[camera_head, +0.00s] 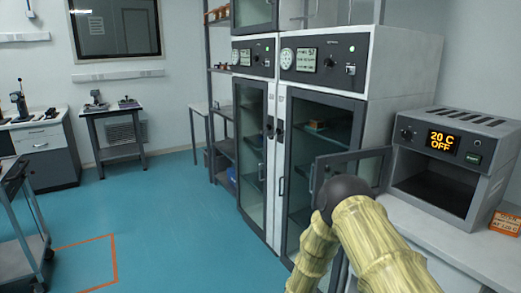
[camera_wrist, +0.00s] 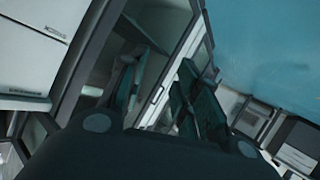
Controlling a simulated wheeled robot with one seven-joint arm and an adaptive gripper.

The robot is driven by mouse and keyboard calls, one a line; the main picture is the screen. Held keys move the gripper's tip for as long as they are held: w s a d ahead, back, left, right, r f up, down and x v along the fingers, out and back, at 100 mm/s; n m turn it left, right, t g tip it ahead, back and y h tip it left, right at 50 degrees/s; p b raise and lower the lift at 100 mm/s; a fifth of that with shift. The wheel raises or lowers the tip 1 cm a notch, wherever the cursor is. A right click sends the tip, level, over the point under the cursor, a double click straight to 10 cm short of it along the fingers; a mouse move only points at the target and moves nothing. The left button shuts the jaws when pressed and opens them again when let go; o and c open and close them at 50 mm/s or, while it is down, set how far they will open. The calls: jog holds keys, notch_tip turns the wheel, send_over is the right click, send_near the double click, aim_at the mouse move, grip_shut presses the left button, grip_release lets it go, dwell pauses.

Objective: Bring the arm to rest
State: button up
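My arm (camera_head: 378,245), with a yellowish bamboo-like skin, rises at the lower right of the head view. It bends at a dark rounded joint (camera_head: 345,192) in front of the tall cabinets and the small oven. My gripper is not seen in the head view. In the wrist view the dark body of my gripper (camera_wrist: 165,150) fills the bottom, with a pale round spot on each side. No held object can be made out.
Tall glass-door cabinets (camera_head: 408,75) stand close behind my arm. An oven (camera_head: 480,118) reading "20 C OFF", its door open, sits on a white bench (camera_head: 463,250) at right. A cart (camera_head: 18,265) stands at left. The blue floor (camera_head: 175,225) between is clear.

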jog(key=s+d+f+g+y, duration=0.1)
jog(key=s+d+f+g, duration=0.15)
jog(key=s, duration=0.65)
jog(key=s+d+f+g+y, duration=0.1)
jog(key=s+f+g, duration=0.15)
jog(key=s, duration=0.75)
jog(key=s+d+f+g+y, duration=0.1)
jog(key=s+d+f+g, duration=0.15)
jog(key=s, duration=0.65)
jog(key=s+d+r+g, duration=0.1)
jog(key=s+r+g, duration=0.1)
jog(key=s, duration=1)
jog(key=s+d+r+g+y+p, duration=0.1)
jog(key=s+d+g, duration=0.1)
jog(key=s, duration=1)
jog(key=shift+s+r+g, duration=0.4)
jog(key=shift+g, duration=0.15)
